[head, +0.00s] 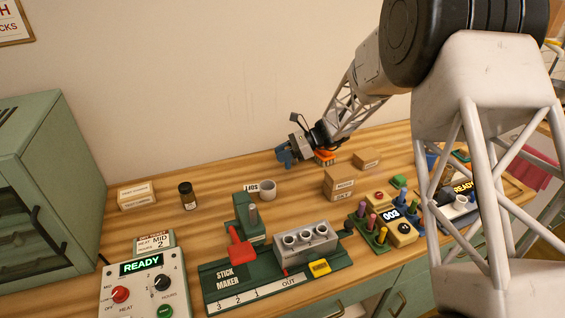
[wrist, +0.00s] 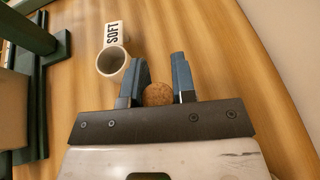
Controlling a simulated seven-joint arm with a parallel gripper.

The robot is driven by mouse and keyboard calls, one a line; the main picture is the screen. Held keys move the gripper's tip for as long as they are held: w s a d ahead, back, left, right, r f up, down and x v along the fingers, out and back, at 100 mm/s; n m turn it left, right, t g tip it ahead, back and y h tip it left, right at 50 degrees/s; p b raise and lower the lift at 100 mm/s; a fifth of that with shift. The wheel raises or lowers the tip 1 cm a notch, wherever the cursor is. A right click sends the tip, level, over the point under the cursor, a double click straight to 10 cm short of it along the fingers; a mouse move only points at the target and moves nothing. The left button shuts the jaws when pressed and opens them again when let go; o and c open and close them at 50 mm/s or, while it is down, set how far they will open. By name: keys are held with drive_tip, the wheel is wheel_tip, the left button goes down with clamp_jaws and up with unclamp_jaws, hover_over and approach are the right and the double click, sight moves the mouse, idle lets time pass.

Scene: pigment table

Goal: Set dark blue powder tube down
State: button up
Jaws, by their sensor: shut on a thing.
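In the wrist view my gripper (wrist: 160,80) has its two blue fingers on either side of a round cork top (wrist: 158,94). The cork is the visible end of the thing I hold. The body of the tube is hidden, so its dark blue powder does not show. In the head view my gripper (head: 284,158) is low over the back of the wooden table, right of and behind a small pale cup (head: 267,190). The tube cannot be made out there against the blue fingers. I cannot tell whether it touches the table.
The pale cup with its white label stands close to my fingers in the wrist view (wrist: 113,62). An orange block (head: 324,157) and cardboard boxes (head: 367,158) lie to the right. The green stick maker (head: 225,290) stands in front. Bare wood lies left of my gripper.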

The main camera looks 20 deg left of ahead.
drive_tip(key=shift+f, duration=1.75)
drive_tip(key=shift+f, duration=0.1)
drive_tip(key=o, duration=0.9)
drive_tip(key=shift+d, duration=0.1)
drive_tip(key=v, duration=1.2)
